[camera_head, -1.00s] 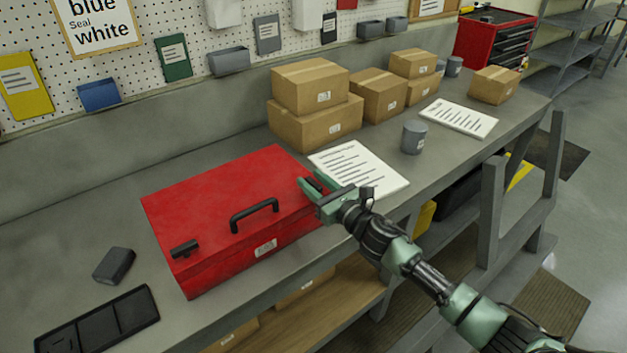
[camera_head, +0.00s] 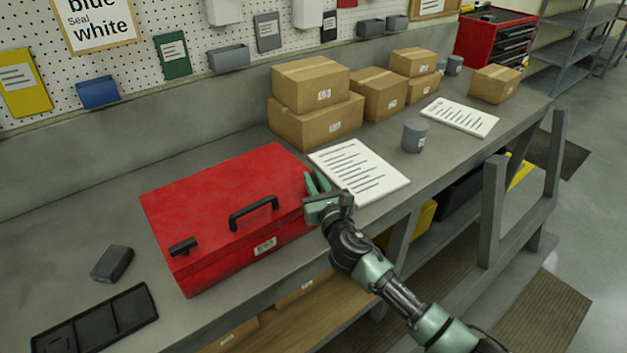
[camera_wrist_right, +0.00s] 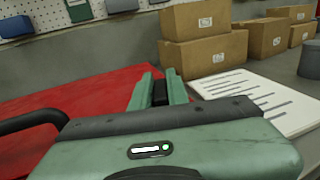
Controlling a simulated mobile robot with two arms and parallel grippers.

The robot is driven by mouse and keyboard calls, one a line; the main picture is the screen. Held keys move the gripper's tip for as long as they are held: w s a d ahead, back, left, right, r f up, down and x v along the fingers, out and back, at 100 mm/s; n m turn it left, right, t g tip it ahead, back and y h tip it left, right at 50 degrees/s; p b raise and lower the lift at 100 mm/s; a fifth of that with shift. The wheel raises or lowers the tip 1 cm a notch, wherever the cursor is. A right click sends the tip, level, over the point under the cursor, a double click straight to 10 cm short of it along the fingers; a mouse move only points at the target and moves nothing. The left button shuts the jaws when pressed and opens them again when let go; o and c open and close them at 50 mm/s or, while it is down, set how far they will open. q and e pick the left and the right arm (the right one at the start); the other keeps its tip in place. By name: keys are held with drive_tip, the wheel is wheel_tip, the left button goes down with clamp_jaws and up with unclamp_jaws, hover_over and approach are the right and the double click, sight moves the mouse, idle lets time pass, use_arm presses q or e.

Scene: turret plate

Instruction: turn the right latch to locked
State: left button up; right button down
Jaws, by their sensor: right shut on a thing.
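A closed red toolbox (camera_head: 205,210) with a black handle (camera_head: 254,214) lies on the workbench. Its left latch (camera_head: 183,246) is black and shows on the lid's near left part. The right latch (camera_wrist_right: 160,92) shows in the right wrist view as a small dark piece between the fingers; in the head view the gripper hides it. My right gripper (camera_head: 316,183) is at the toolbox's right end, its green fingers shut on the right latch. The latch's exact angle is hard to tell. My left gripper is not in view.
A printed sheet (camera_head: 360,170) lies just right of the toolbox, close to my right gripper. Cardboard boxes (camera_head: 315,122) stand behind, and a grey cup (camera_head: 414,135) stands to the right. A dark block (camera_head: 112,263) and black tray (camera_head: 95,322) lie at left.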

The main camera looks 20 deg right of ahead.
drive_tip(key=m+h, duration=0.1)
drive_tip(key=h, duration=0.1)
drive_tip(key=m+h, duration=0.1)
drive_tip(key=h, duration=0.1)
drive_tip(key=shift+a+f+m+b, duration=0.1)
drive_tip(key=shift+a+m+b, duration=0.05)
drive_tip(key=shift+m+b, duration=0.25)
drive_tip(key=shift+m+g+h+b, duration=0.35)
drive_tip(key=shift+m+g+h, duration=0.45)
drive_tip(key=shift+h, duration=0.6)
drive_tip(key=shift+m+g+h+b, duration=0.3)
drive_tip(key=shift+m+g+h, duration=0.2)
drive_tip(key=shift+m+h, duration=0.75)
drive_tip(key=shift+h, duration=0.45)
drive_tip(key=c, duration=1.4)
unclamp_jaws()
drive_tip(key=shift+b+v, duration=0.85)
drive_tip(key=shift+v, duration=2.95)
